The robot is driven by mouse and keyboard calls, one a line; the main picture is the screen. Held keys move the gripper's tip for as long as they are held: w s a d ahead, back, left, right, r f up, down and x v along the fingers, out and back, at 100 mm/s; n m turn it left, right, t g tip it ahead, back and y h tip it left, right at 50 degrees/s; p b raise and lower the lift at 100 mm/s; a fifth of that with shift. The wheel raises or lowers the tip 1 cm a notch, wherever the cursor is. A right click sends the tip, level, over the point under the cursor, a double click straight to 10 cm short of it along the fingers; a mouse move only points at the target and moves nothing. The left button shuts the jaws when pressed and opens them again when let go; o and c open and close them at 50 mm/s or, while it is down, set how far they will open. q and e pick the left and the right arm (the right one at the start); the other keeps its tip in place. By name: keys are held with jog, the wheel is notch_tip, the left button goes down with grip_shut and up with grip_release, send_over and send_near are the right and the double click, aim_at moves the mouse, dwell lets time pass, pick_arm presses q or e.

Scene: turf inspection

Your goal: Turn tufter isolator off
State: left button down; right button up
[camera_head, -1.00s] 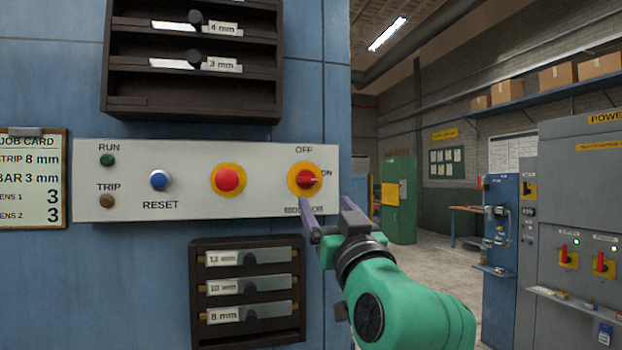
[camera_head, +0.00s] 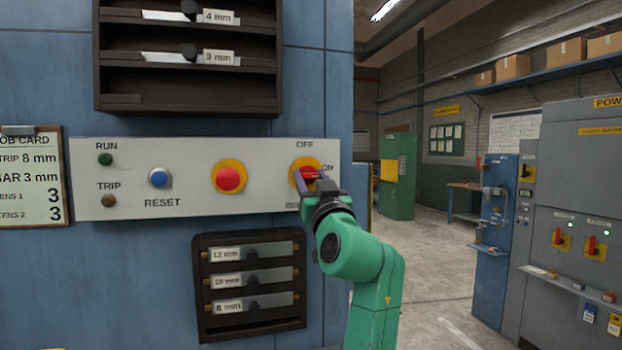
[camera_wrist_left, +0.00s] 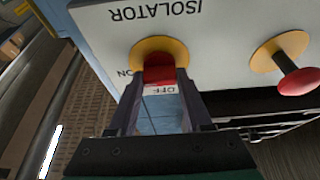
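The isolator is a red rotary knob (camera_head: 307,172) on a yellow round plate, at the right end of the pale control panel (camera_head: 270,160). OFF is printed above it and ON to its right. My left gripper (camera_head: 312,181) is at the knob and partly covers it in the head view. In the left wrist view the red knob (camera_wrist_left: 159,68) lies between the two fingertips, one on each side. I cannot tell whether they press on it. The OFF label shows between the fingers. My right gripper is not in view.
A red button (camera_head: 228,178) on a yellow plate and a blue RESET button (camera_head: 159,178) are left of the isolator. Dark racks sit above (camera_head: 190,104) and below (camera_head: 250,328) the panel. Open floor lies to the right, before grey power cabinets (camera_head: 570,140).

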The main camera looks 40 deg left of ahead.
pick_arm(q)
jog(key=n+g+y+b, duration=0.1)
jog(key=n+b, duration=0.1)
jog(key=n, duration=0.1)
jog(key=n+g+b, duration=0.2)
jog(key=n, duration=0.1)
jog(key=shift+f+n+y, duration=0.15)
jog(key=shift+n+y, duration=0.25)
jog(key=n+g, duration=0.1)
jog(key=n, duration=0.1)
jog(key=shift+w+n+g+b, duration=0.1)
jog(key=shift+n+g+b, duration=0.2)
jog(key=n+g, duration=0.1)
jog(key=n, duration=0.2)
jog(key=shift+r+n+g+p, duration=0.25)
jog(key=shift+n+g+p, duration=0.05)
jog(key=shift+g, duration=0.1)
jog(key=n+g+p, duration=0.1)
jog(key=n, duration=0.2)
jog(key=shift+d+h, duration=0.1)
jog(key=shift+h, duration=0.2)
jog(key=n+g+h+p, duration=0.1)
jog(key=n+p, duration=0.1)
jog(key=n, duration=0.2)
jog(key=shift+r+n, duration=0.1)
jog(key=shift+n, duration=0.2)
jog(key=shift+n+g+h+p, duration=0.3)
jog(key=shift+n+h+p, duration=0.25)
jog(key=shift+n, duration=0.35)
jog(key=shift+f, duration=0.2)
